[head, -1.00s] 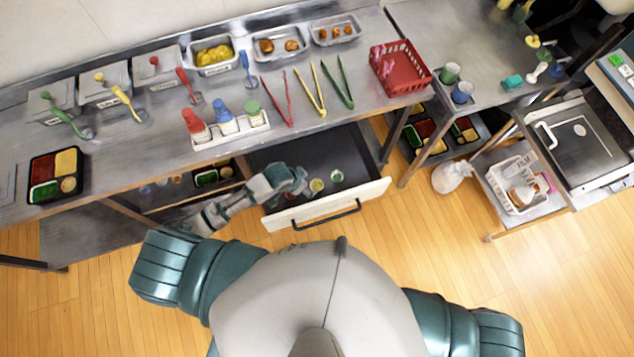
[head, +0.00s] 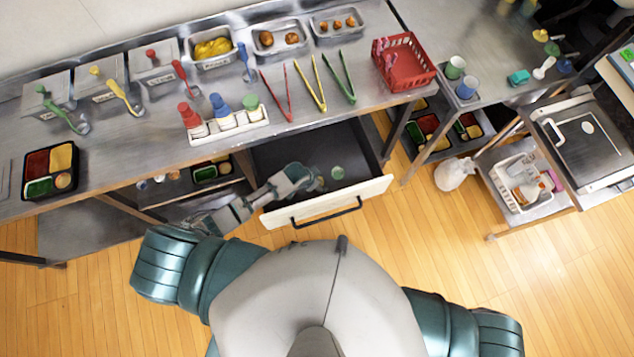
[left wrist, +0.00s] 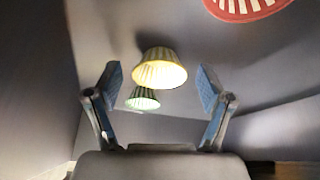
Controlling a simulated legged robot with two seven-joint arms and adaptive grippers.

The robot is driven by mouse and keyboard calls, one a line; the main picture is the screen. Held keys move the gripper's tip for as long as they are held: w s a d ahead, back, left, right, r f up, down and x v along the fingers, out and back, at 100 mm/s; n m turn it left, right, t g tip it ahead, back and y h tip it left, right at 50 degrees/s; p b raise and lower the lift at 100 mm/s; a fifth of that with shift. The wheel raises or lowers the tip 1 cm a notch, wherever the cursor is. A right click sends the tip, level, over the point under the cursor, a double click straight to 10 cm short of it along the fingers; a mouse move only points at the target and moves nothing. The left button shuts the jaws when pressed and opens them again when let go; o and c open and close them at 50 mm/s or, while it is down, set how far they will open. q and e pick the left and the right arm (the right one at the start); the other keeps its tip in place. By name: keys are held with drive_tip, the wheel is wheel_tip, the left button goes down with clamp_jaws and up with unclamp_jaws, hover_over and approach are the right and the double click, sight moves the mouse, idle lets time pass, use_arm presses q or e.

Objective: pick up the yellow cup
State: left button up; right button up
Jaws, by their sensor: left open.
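The yellow cup (left wrist: 159,70) is a small, fluted cup in the left wrist view. It appears between the two fingers of my open left gripper (left wrist: 159,78), and neither finger touches it. In the head view my left gripper (head: 312,180) is inside the open drawer (head: 284,150), and it mostly hides the yellow cup there. A green cup (left wrist: 142,99) shows just below the yellow one in the wrist view; in the head view it lies in the drawer to the right of the gripper (head: 337,173). My right gripper is not in view.
A red cup (left wrist: 246,8) is at the top right of the wrist view. The drawer front (head: 330,202) and its side walls bound the space around the gripper. The counter (head: 220,160) overhangs the back of the drawer.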

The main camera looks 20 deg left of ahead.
use_arm(q)
drive_tip(key=c, duration=0.8)
drive_tip(key=shift+c, duration=0.3)
